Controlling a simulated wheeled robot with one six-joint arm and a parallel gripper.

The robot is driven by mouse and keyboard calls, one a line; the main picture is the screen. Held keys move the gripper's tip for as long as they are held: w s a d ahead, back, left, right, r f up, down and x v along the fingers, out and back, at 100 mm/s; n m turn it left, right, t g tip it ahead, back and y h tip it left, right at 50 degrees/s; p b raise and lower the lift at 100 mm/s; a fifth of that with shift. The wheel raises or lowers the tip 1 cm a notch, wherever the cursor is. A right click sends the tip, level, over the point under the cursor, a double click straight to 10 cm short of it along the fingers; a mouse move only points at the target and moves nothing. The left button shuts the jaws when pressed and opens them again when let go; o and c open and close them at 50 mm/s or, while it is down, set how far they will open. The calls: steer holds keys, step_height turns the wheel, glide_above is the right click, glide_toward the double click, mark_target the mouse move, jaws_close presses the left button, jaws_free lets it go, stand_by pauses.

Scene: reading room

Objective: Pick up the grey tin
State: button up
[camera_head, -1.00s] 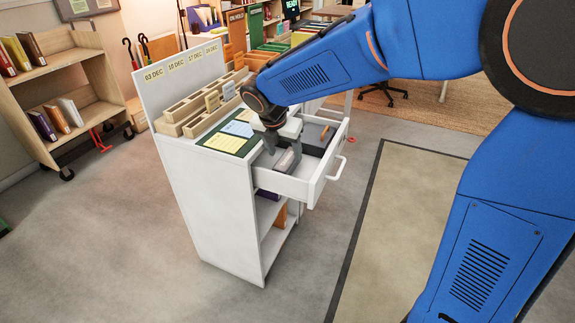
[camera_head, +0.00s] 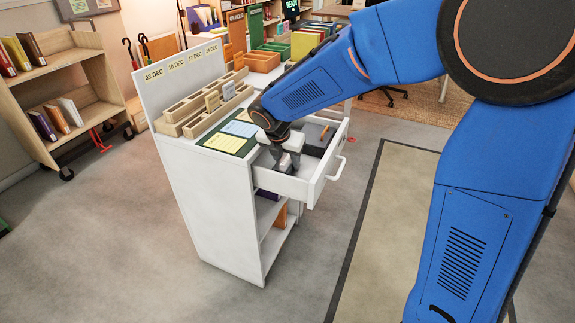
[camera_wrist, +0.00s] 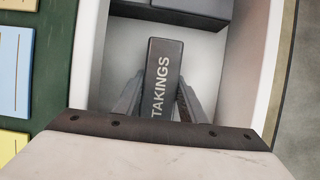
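The grey tin (camera_wrist: 165,65), with "TAKINGS" lettered on its top, lies in the open white drawer (camera_head: 319,182) of the cabinet. The drawer's right wall also shows in the wrist view (camera_wrist: 262,75). My gripper (camera_wrist: 161,92) reaches down into the drawer, with one finger on each side of the tin's near part. The fingers are spread and look close to its sides; contact cannot be made out. In the head view my gripper (camera_head: 287,162) and wrist hide most of the tin.
A dark grey compartment or box (camera_head: 318,136) fills the drawer's far end. Wooden card trays (camera_head: 190,112) and a green mat with yellow and blue cards (camera_head: 229,144) lie on the cabinet top to the left. Open floor surrounds the cabinet's front.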

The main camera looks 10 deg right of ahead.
mark_target(287, 159)
steer(key=c, duration=0.5)
steer(key=shift+r, duration=0.1)
step_height(287, 159, up, 10)
steer(key=shift+f, duration=0.15)
steer(key=shift+s, duration=0.1)
